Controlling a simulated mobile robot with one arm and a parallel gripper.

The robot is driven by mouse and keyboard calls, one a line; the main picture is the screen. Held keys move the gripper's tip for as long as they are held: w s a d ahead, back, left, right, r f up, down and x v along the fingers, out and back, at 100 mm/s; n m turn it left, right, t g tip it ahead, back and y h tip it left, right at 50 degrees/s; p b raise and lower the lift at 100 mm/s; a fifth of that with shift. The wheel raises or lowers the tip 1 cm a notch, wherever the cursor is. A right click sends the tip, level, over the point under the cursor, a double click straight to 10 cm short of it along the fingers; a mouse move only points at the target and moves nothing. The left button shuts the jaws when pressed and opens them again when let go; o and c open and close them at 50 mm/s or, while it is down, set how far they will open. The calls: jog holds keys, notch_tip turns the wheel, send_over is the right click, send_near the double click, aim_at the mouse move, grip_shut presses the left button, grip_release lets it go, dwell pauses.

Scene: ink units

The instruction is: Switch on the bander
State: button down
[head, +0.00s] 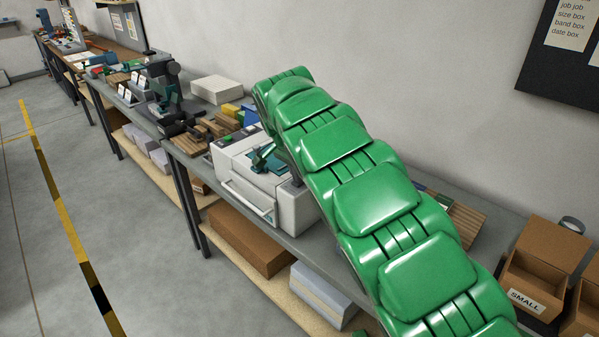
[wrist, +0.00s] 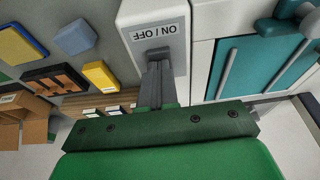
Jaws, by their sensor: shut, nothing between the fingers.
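The bander appears to be the white machine (head: 240,195) with a teal top and front handle, on the grey bench in the head view. In the wrist view a white box (wrist: 130,14) on its side bears an upside-down ON / OFF label (wrist: 156,32). A dark switch (wrist: 158,51) sits just beside the label. My gripper (wrist: 157,66) is shut and empty, its grey fingertips at the switch and partly covering it. I cannot tell whether they touch it or which way the switch is set. In the head view my green arm hides the gripper.
The wrist view shows teal panels (wrist: 255,65) on the right, and a yellow block (wrist: 100,76) and a cardboard box (wrist: 28,112) on the left. In the head view, a box marked SMALL (head: 525,300) stands at right. The floor at left is clear.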

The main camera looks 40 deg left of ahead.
jog(key=v, duration=1.4)
jog(key=shift+w+a, duration=0.1)
jog(key=shift+a, duration=0.05)
dwell(0.5)
jog(key=shift+w+r, duration=0.1)
jog(key=shift+w, duration=0.5)
jog(key=shift+w, duration=0.1)
jog(key=shift+x, duration=6.95)
